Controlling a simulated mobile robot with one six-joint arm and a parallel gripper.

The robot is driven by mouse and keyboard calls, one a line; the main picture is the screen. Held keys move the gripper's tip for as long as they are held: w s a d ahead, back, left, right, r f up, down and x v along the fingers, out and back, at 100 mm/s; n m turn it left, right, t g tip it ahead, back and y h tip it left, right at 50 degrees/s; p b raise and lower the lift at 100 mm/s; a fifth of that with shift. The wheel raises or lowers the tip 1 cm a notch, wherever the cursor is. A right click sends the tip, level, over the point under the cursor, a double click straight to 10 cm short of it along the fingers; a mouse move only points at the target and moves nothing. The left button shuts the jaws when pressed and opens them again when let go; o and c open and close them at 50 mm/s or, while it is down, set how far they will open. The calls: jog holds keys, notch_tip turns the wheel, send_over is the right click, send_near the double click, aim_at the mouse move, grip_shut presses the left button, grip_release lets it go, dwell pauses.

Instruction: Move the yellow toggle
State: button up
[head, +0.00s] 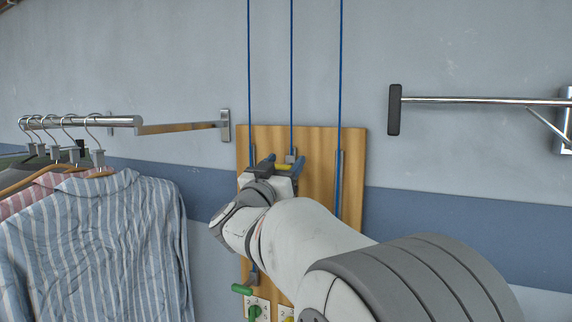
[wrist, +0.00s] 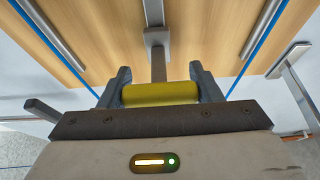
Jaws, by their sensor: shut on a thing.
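The yellow toggle (wrist: 160,94) is a short horizontal bar on a grey stem below a small grey block (wrist: 157,38) in the wrist view. My gripper (wrist: 160,80) is shut on it, with one dark finger at each end of the bar. In the head view my gripper (head: 284,162) is in front of the wooden board (head: 318,142). A small part of the yellow toggle (head: 282,167) shows between the fingers there. My arm hides much of the lower board.
Blue cords (head: 291,70) run up the wall from the board's rails. A green toggle (head: 241,289) hangs low, above numbered plates (head: 263,303). Shirts (head: 95,230) hang on a rail at left. A metal bar (head: 480,100) sticks out at right.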

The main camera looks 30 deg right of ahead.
jog(key=c, duration=0.4)
jog(key=shift+c, duration=0.3)
jog(key=shift+f, duration=0.2)
notch_tip(320, 180, down, 34)
jog(key=b, duration=2.8)
jog(key=shift+f, duration=0.2)
jog(key=shift+w+f, duration=0.1)
jog(key=o, duration=1.4)
jog(key=shift+r, duration=0.2)
jog(key=v, duration=0.8)
